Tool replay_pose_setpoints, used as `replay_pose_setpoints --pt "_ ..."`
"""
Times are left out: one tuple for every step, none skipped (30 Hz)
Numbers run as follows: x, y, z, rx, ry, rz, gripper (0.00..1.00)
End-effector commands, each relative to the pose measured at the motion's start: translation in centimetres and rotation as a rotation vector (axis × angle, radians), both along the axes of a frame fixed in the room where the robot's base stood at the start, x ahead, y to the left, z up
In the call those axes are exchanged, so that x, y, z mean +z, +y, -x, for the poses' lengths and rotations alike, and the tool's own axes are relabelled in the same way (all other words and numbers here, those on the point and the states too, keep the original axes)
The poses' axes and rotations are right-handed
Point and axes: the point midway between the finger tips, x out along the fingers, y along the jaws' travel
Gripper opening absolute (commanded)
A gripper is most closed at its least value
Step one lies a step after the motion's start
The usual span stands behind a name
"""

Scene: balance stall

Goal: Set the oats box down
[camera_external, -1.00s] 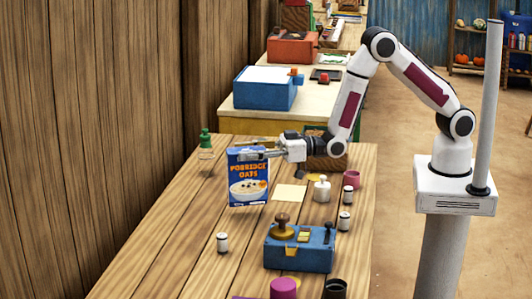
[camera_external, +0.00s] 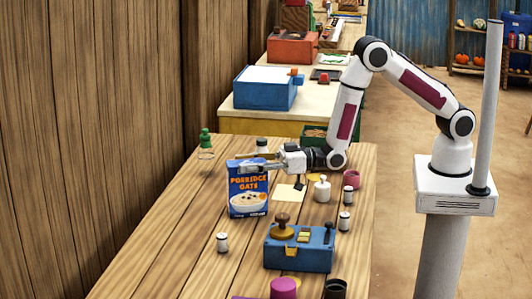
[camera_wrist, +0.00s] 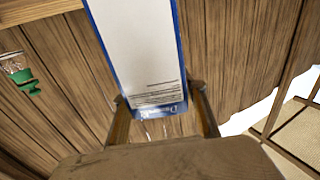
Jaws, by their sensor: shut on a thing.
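The oats box (camera_external: 248,193) is blue with a bowl picture and the words "Porridge Oats". It stands upright at the left part of the wooden table, with its bottom at or very near the tabletop; I cannot tell if it touches. My gripper (camera_external: 252,167) reaches in from the right and is shut on the upper part of the box. In the wrist view, the box (camera_wrist: 140,50) shows its pale side panel between the two fingers of my gripper (camera_wrist: 163,108).
A green-capped bottle (camera_external: 206,145) stands behind the box to the left. A blue device (camera_external: 299,248) and a small white jar (camera_external: 222,242) stand in front.

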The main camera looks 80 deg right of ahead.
Motion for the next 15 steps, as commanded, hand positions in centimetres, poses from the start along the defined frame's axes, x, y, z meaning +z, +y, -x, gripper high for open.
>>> replay_pose_setpoints --pt "0.06 0.02 -0.05 0.0 -0.004 -0.002 0.0" --pt "0.01 0.02 -0.05 0.0 -0.004 -0.002 0.0" --pt "-0.13 0.0 -0.01 0.0 0.0 0.0 0.49" --pt "-0.12 0.0 -0.01 0.0 0.0 0.0 0.56" --pt "-0.12 0.0 -0.01 0.0 0.0 0.0 0.58" --pt "-0.12 0.0 -0.01 0.0 0.0 0.0 0.58" --pt "-0.13 0.0 -0.01 0.0 0.0 0.0 0.58" --pt "-0.13 0.0 -0.01 0.0 0.0 0.0 0.58" --pt "-0.12 0.0 -0.01 0.0 0.0 0.0 0.58" --pt "-0.13 0.0 0.0 0.0 0.0 0.0 0.58" --pt "-0.13 0.0 0.0 0.0 0.0 0.0 0.58" --pt "-0.13 0.0 0.0 0.0 0.0 0.0 0.58" --pt "-0.13 0.0 0.0 0.0 0.0 0.0 0.58" --pt "-0.12 0.0 0.0 0.0 0.0 0.0 0.58" --pt "-0.1 0.0 0.0 0.0 0.0 0.0 0.58"
